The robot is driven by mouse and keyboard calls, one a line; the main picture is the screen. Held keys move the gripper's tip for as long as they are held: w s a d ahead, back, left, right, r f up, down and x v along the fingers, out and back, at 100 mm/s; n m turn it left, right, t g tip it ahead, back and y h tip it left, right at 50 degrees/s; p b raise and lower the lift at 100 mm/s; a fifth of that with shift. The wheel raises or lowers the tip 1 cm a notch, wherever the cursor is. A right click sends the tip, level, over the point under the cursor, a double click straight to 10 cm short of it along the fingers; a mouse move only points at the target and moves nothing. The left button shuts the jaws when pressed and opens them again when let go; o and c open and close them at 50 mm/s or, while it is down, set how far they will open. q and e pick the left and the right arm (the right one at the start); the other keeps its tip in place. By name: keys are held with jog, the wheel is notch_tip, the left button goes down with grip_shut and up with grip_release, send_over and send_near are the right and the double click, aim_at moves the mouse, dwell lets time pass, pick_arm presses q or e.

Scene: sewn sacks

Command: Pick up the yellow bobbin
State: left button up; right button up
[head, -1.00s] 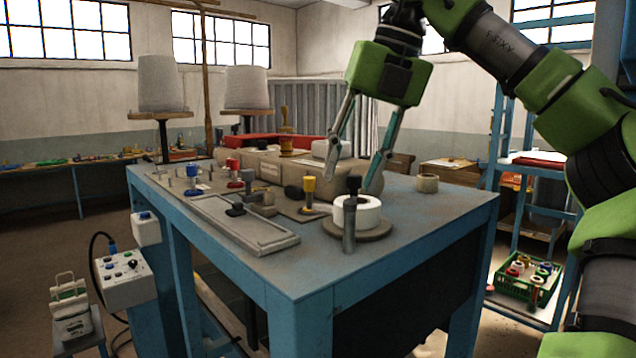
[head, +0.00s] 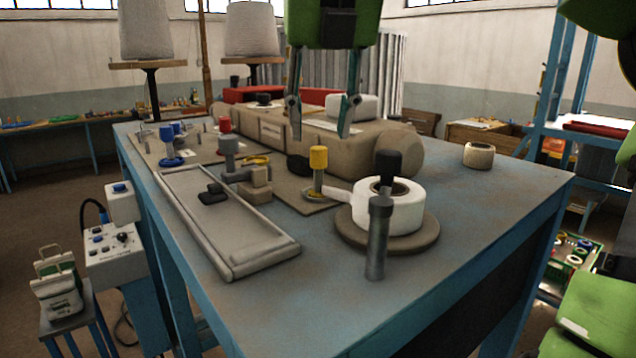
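A small yellow cylinder (head: 318,157), the clearest yellow bobbin-like thing here, sits upright on a post on the blue table (head: 450,225). A flat yellowish disc lies around the post's foot. My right gripper (head: 321,121) hangs from the top of the head view, fingers pointing down and spread apart, with nothing between them. Its tips appear just above the yellow cylinder in the picture; I cannot tell the gap in depth. A mustard spool seen earlier on the beige machine body (head: 375,150) does not show now. My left gripper is not in view.
A white roll (head: 403,207) on a round base, with a black-topped post and a grey post (head: 379,240), stands right of the yellow cylinder. A long grey tray (head: 225,230) lies to the left. A small beige roll (head: 479,155) stands right, with clear tabletop around it.

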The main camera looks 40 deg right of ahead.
aim_at(319, 148)
jog(key=shift+d+p+x, duration=0.2)
jog(key=shift+p+x, duration=0.2)
jog(key=shift+x, duration=0.7)
jog(key=f, duration=0.1)
jog(key=f+p, duration=0.1)
jog(key=f, duration=0.1)
jog(key=shift+w, duration=0.3)
jog(key=shift+w+d+f, duration=0.3)
jog(key=shift+f, duration=0.15)
jog(key=shift+s+a+r, duration=0.1)
jog(key=shift+a, duration=0.1)
grip_shut()
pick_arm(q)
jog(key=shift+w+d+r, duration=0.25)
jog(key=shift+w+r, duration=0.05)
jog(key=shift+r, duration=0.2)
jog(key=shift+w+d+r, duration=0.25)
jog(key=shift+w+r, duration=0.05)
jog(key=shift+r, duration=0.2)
